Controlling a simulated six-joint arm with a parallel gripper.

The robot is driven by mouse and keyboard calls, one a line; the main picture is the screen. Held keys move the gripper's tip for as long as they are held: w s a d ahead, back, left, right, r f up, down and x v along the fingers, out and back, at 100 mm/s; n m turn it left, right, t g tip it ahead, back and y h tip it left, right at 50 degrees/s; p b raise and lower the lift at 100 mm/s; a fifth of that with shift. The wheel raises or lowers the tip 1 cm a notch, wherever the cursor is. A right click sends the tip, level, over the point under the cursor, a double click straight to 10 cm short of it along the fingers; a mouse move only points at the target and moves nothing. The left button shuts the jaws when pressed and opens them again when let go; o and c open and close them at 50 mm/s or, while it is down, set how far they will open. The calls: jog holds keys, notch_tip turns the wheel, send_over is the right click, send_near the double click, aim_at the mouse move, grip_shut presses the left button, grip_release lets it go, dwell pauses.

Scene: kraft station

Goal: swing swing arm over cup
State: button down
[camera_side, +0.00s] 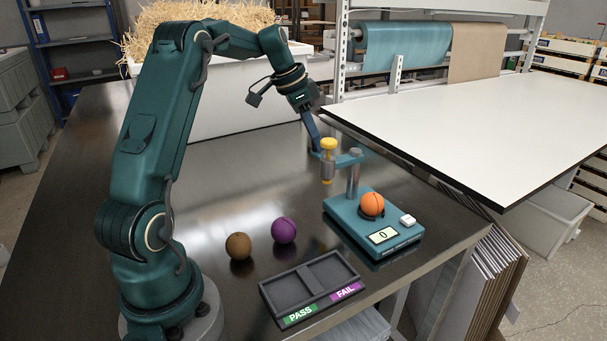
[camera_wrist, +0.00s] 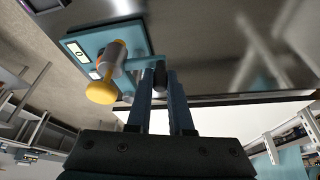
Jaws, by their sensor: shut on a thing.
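The teal swing arm (camera_side: 347,159) sits on a grey post (camera_side: 353,178) at the back of the teal scale (camera_side: 347,220). It points left, away from the cup, and also shows in the wrist view (camera_wrist: 137,63). Its outer end carries a plunger with a yellow knob (camera_side: 328,144). The dark cup (camera_side: 378,217) on the scale is mostly hidden under an orange ball (camera_side: 372,203). My gripper (camera_side: 317,149) is at the swing arm's outer end, beside the plunger. In the wrist view its fingers (camera_wrist: 160,85) are shut on a dark peg at that end.
A brown ball (camera_side: 238,246) and a purple ball (camera_side: 284,230) lie on the dark table left of the scale. A black PASS/FAIL tray (camera_side: 283,291) lies in front. A white-topped table (camera_side: 450,115) stands behind right. The scale display (camera_side: 383,235) reads 0.

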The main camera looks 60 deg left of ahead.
aim_at(328, 163)
jog(key=shift+s, duration=0.1)
jog(key=d+n, duration=0.1)
jog(key=s+n+y, duration=0.1)
jog(key=d+n, duration=0.1)
jog(key=n, duration=0.1)
jog(key=shift+s+d+r+y, duration=0.1)
jog(key=shift+s+d+y, duration=0.2)
jog(key=shift+s+d, duration=0.05)
jog(key=d+n, duration=0.1)
jog(key=d+n+y, duration=0.1)
jog(key=n, duration=0.1)
jog(key=d+n, duration=0.1)
jog(key=shift+s+d+y, duration=0.2)
jog(key=shift+s+y, duration=0.15)
jog(key=shift+y, duration=0.05)
jog(key=d+n+g, duration=0.1)
jog(key=d+n, duration=0.1)
jog(key=n, duration=0.1)
jog(key=shift+w+y, duration=0.1)
jog(key=shift+y, duration=0.3)
jog(key=shift+w+d+n+g+y, duration=0.35)
jog(key=shift+d+n, duration=0.4)
jog(key=shift+n, duration=0.45)
jog(key=shift+w+d+n+g+y, duration=0.1)
jog(key=shift+w+d+n+g, duration=0.3)
jog(key=shift+d+n, duration=0.6)
jog(key=shift+w+d+n+g+y, duration=0.25)
jog(key=shift+w+d+n+g, duration=0.2)
jog(key=shift+n, duration=0.95)
jog(key=shift+d, duration=0.1)
